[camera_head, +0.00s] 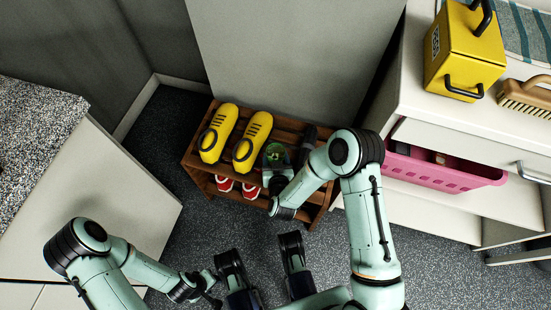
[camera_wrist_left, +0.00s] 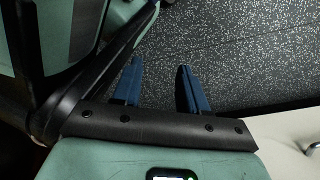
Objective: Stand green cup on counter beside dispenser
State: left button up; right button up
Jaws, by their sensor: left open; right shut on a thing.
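A small green round shape, seemingly the green cup (camera_head: 273,153), shows above the shoe rack, mostly hidden by my right gripper (camera_head: 275,162). My right gripper is shut on it; whether the cup touches the rack I cannot tell. My left gripper (camera_head: 207,286) is low at the bottom of the head view. The left wrist view shows its two blue fingers (camera_wrist_left: 158,88) apart, with nothing between them, over the dark floor. I cannot make out a dispenser for certain.
A wooden rack (camera_head: 190,157) holds yellow shoes (camera_head: 218,133) and red shoes below. A speckled counter (camera_head: 38,125) at left looks bare. At right, a white cabinet (camera_head: 425,100) carries a yellow box (camera_head: 463,55) and a brush (camera_head: 527,97); a pink basket (camera_head: 440,174) sits below its top.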

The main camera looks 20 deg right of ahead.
jog(key=shift+f, duration=0.1)
jog(key=o, duration=1.1)
